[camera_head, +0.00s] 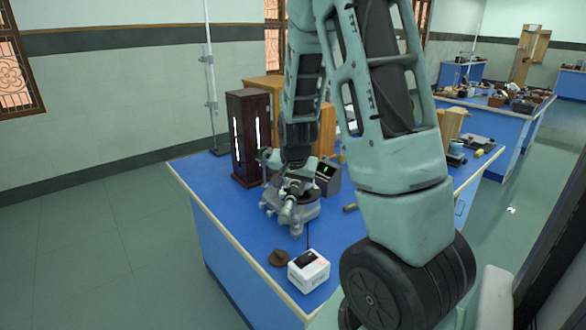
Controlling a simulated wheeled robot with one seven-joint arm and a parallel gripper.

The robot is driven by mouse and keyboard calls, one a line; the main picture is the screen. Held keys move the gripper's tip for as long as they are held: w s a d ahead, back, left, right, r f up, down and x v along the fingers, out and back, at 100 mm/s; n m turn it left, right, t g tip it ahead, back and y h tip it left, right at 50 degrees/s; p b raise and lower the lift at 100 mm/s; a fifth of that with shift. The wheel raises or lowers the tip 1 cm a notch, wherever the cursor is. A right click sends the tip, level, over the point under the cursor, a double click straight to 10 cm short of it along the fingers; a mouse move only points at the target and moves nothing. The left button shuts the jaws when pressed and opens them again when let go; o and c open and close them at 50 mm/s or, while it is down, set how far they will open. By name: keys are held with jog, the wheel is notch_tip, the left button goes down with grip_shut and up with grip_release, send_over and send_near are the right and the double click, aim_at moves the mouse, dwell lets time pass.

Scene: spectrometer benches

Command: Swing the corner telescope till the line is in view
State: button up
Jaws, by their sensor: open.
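A grey metal spectrometer (300,211) stands on the near corner bench. Its telescope (287,212) is a short grey tube that points towards the near edge of the bench. My gripper (291,180) comes down from above, just over the instrument. It is open, small in the view and partly merged with the metal parts behind it, so I cannot tell whether its fingers touch the telescope. My arm hides part of the bench.
A dark wooden lamp box (248,140) with bright slits stands at the back left of the blue bench (225,205). A white box (309,271) and a brown lump (279,258) lie near the front edge. Floor at left is clear.

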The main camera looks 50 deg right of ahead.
jog(key=p+v, duration=0.2)
jog(key=v, duration=0.6)
dwell(0.4)
jog(key=a+f+n+y+b, duration=0.1)
jog(key=a+n+y, duration=0.2)
jog(key=a+n, duration=1.3)
jog(key=s+a+n+g, duration=0.1)
jog(key=s+a+n, duration=0.1)
jog(key=s+a, duration=0.6)
jog(key=s+a+n+g+b, duration=0.1)
jog(key=s+a, duration=0.7)
jog(key=a, duration=0.8)
jog(key=shift+a+n+g+y, duration=0.15)
jog(key=shift+n+g+y, duration=0.25)
jog(key=shift+n+g, duration=0.45)
jog(key=shift+f, duration=0.1)
